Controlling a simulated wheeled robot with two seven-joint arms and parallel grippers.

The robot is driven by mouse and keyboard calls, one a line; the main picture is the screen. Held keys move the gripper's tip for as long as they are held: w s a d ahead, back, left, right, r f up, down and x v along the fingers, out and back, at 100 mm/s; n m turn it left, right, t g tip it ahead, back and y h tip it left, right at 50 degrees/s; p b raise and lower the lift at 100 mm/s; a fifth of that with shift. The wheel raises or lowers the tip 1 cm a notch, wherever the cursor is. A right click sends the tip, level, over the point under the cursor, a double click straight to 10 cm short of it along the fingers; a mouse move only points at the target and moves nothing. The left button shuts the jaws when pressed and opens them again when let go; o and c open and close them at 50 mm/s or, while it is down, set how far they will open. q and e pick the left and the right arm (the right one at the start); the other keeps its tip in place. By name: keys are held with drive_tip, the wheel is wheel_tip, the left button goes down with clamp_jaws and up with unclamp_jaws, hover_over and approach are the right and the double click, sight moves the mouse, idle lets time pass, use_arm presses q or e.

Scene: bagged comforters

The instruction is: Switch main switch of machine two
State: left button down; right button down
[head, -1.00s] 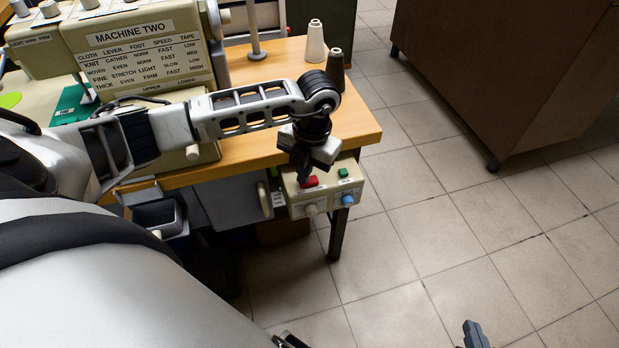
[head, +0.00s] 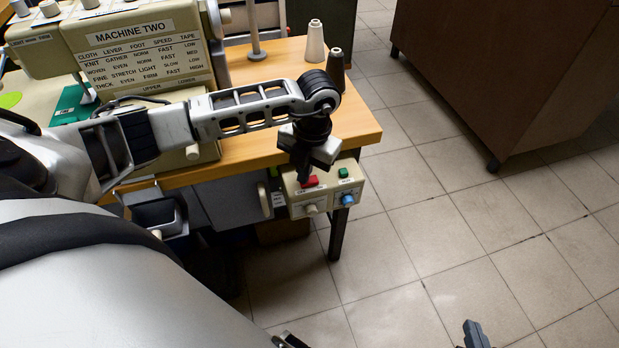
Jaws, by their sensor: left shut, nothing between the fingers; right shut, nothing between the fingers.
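The machine labelled MACHINE TWO (head: 140,60) stands on the wooden table at the upper left. A beige switch box (head: 325,193) hangs at the table's front right corner. My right gripper (head: 475,335) is shut and empty at the bottom edge, away from the box.
Two thread cones, one white (head: 315,42) and one dark (head: 336,70), stand on the wooden table (head: 355,125) behind my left arm. A brown wheeled cabinet (head: 500,75) stands at the upper right. The tiled floor (head: 450,240) right of the table is clear.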

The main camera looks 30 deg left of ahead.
use_arm(q)
drive_tip(key=shift+s+f, duration=0.3)
drive_tip(key=shift+f, duration=0.15)
drive_tip(key=r+p, duration=0.2)
drive_tip(key=r, duration=0.1)
drive_tip(key=w+r+p, duration=0.1)
drive_tip(key=r+p, duration=0.1)
drive_tip(key=shift+d, duration=0.15)
